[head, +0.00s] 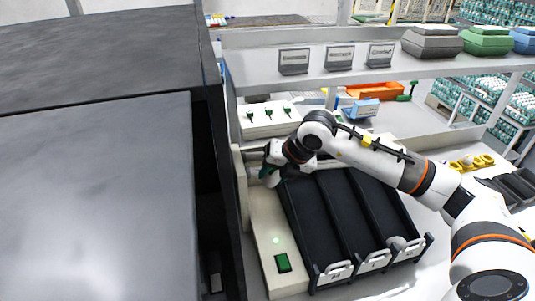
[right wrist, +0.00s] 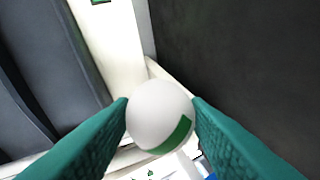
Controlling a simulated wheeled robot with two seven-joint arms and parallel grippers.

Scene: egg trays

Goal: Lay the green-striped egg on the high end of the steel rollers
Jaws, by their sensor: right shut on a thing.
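My right gripper (head: 267,173) is at the back of the cream panel, left of the black lanes. Its green fingers are shut on a white egg with a green stripe (right wrist: 160,113). In the right wrist view the egg sits between both fingertips, with the green band low on its right side. In the head view the egg is mostly hidden by the gripper. I cannot clearly make out the steel rollers; my gripper and wrist cover part of that area. My left gripper is not in view.
Black sloping lanes (head: 325,222) with labelled front ends lie right of the cream panel (head: 268,222). A pale egg (head: 397,243) lies low in the right lane. A large dark cabinet (head: 100,190) stands close on the left. A shelf (head: 385,69) with egg boxes is above.

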